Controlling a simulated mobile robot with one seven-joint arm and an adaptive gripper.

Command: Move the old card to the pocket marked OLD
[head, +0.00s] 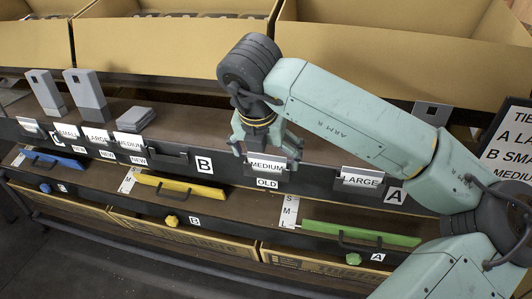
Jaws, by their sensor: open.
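A white card reading MEDIUM (266,165) stands at the front edge of the shelf, directly above the label OLD (267,183), and appears to sit in that pocket. My gripper (265,153) is open just above and behind this card, with one finger to each side. I cannot tell whether it touches the card. A dark holder (168,155) left of the letter B (204,165) shows no card. A card reading LARGE (360,179) stands to the right, near the letter A (395,196).
Cards SMALL (67,131), LARGE (97,136) and MEDIUM (130,140) stand at the left above NEW labels. Grey blocks (85,90) stand behind them. Large cardboard bins (170,42) line the back. Blue, yellow (180,187) and green (360,235) bars lie on the lower shelf.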

